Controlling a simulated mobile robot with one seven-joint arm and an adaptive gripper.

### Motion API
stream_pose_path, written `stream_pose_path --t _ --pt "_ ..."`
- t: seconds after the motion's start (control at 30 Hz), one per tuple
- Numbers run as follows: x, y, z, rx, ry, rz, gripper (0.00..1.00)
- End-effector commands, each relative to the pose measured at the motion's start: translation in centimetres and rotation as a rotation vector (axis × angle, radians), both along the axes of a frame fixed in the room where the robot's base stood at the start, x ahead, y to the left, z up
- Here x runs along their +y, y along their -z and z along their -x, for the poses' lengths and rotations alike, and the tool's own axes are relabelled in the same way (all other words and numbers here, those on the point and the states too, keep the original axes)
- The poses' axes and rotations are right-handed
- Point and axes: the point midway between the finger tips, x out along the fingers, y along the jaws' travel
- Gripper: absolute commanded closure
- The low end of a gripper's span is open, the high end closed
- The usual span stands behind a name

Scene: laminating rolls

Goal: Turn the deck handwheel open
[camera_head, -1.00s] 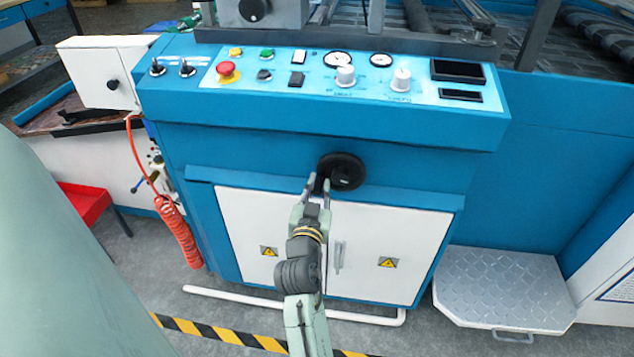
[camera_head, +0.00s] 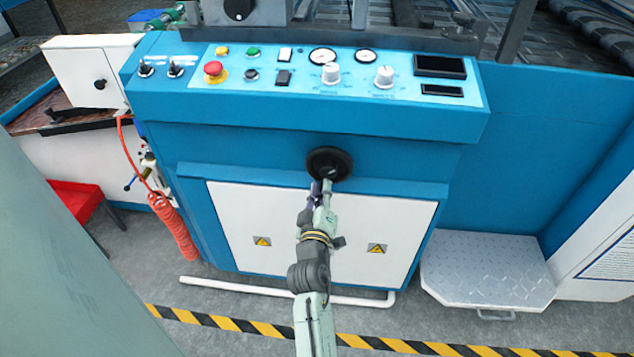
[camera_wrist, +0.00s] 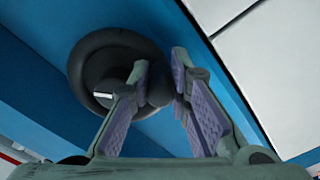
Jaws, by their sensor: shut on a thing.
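The deck handwheel (camera_head: 328,163) is a black round wheel on the blue front of the machine, below the control panel. In the wrist view the handwheel (camera_wrist: 95,65) shows at the left, with a dark knob (camera_wrist: 160,86) on its near side. My gripper (camera_head: 323,187) reaches up to the wheel's lower edge. In the wrist view my gripper (camera_wrist: 161,75) has its purple-padded fingers on either side of the knob, shut on it. Part of the knob is hidden by the left finger.
The control panel (camera_head: 345,68), with a red button, dials and white knobs, is above the wheel. White cabinet doors (camera_head: 390,225) lie below it. A metal step (camera_head: 487,268) stands at the right. A red coiled hose (camera_head: 175,228) hangs at the left.

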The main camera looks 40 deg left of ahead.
Motion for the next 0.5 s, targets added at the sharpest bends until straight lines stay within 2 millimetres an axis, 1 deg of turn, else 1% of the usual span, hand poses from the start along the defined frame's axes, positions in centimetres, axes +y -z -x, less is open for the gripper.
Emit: stream_pose_path --t 0.5 --pt "-2.2 -0.3 -1.3 -0.243 0.002 0.408 1.0"
